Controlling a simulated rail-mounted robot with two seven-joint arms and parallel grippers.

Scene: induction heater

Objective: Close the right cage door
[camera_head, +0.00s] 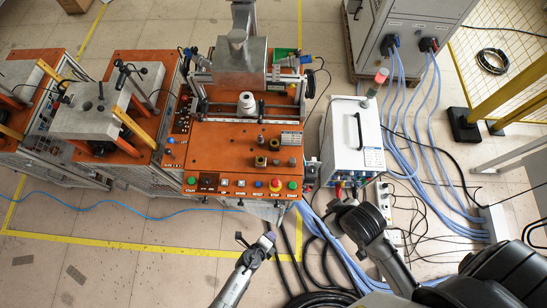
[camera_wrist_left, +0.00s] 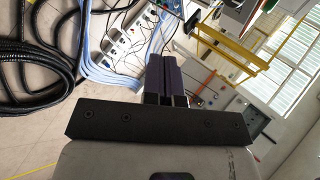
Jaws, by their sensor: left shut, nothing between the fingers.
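No part is clearly recognisable as the right cage door. Yellow-framed mesh panels (camera_head: 505,22) stand at the upper right in the head view, with a thick yellow post (camera_head: 508,88) on a black foot. A yellow frame (camera_wrist_left: 225,42) also shows in the left wrist view, beyond the fingers. My left gripper (camera_head: 262,243) is over the floor in front of the orange machine, well away from the mesh. Its dark fingers (camera_wrist_left: 166,78) are together and empty in the left wrist view. My right gripper is not visible; only dark arm links show at the lower right.
The orange-topped machine (camera_head: 230,148) stands at centre, with similar units to its left. A white box (camera_head: 353,140) stands right of it, and a grey cabinet (camera_head: 410,25) behind. Blue cables (camera_head: 400,155) and black hoses (camera_head: 320,296) cover the floor. The front left floor is mostly clear.

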